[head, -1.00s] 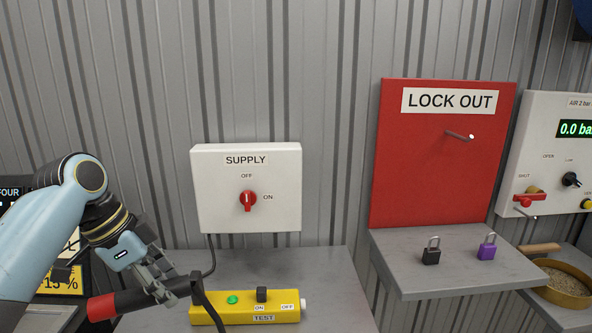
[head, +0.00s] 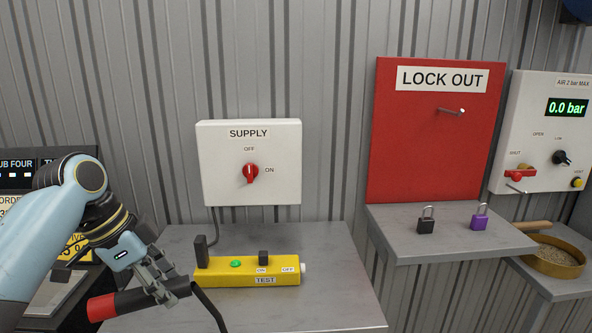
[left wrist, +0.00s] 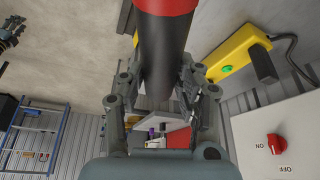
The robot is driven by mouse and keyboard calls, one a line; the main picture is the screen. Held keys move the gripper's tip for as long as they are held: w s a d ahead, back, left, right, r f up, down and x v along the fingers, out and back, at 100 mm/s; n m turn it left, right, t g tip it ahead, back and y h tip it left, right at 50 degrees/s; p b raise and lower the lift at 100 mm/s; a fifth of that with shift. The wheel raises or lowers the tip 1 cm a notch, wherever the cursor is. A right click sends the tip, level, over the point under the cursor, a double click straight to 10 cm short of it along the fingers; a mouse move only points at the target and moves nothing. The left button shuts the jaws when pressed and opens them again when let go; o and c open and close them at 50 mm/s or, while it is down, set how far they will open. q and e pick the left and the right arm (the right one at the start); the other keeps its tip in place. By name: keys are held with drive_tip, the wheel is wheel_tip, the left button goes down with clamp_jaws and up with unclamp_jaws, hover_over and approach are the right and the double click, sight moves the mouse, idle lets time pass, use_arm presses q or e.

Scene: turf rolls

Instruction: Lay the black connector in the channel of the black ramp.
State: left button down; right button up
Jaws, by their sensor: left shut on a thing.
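The black connector is a thick black cylinder (head: 140,298) with a red end at its left and a black cable leaving its right end. It also shows large in the left wrist view (left wrist: 163,50), its red part at the top edge. My left gripper (head: 160,286) is shut on it and holds it roughly level in front of the grey bench. The gripper's fingers lie on both sides of it in the left wrist view. I cannot make out a black ramp or its channel in either view. My right gripper is not in view.
A yellow TEST box (head: 215,276) with a green lamp lies on the grey bench (head: 330,295), right of the connector. A white SUPPLY box (head: 225,185) is on the wall. A grey shelf (head: 390,240) at right holds a black padlock (head: 426,222) and a purple padlock (head: 480,218).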

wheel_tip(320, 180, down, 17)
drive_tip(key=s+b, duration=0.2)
drive_tip(key=b, duration=1.3)
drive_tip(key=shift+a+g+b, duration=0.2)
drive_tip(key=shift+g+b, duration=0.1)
drive_tip(key=shift+b, duration=0.05)
